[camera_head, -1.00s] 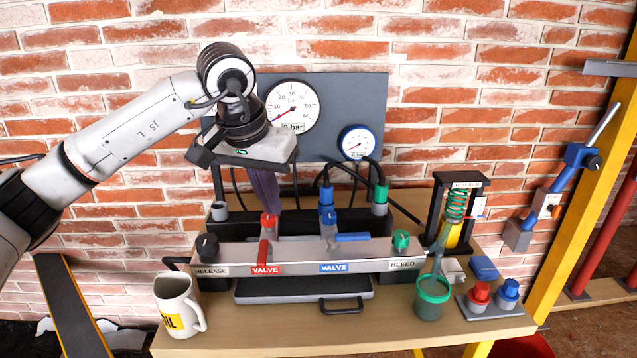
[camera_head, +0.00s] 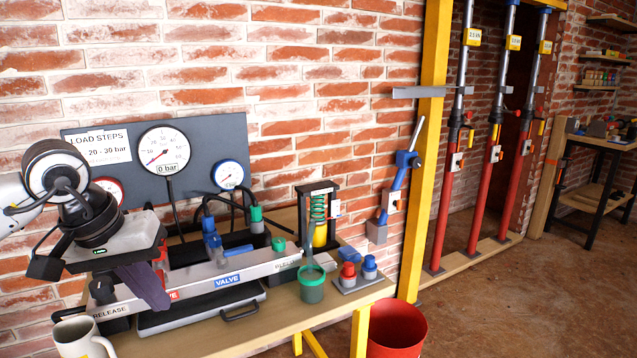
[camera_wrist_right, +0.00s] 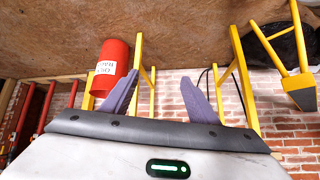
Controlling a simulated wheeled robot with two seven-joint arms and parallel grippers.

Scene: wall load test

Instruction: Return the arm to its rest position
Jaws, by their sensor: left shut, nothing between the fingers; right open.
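My left gripper (camera_head: 148,286) comes in from the left in the head view. Its purple fingers are closed with nothing between them, in front of the silver valve panel (camera_head: 196,284), and hide part of it. Whether they touch the panel I cannot tell. My right gripper (camera_wrist_right: 150,97) shows in the right wrist view, its two purple fingers spread wide and empty. That view shows the yellow table legs, the brick wall and a red bucket (camera_wrist_right: 109,68). The right arm is out of the head view.
The wooden bench (camera_head: 200,342) carries a mug (camera_head: 78,338), a green pot (camera_head: 312,286) and a stand with red and blue caps (camera_head: 362,284). The red bucket (camera_head: 396,330) stands on the floor. A yellow post (camera_head: 424,170) and red props (camera_head: 484,185) stand to the right, with open floor before them.

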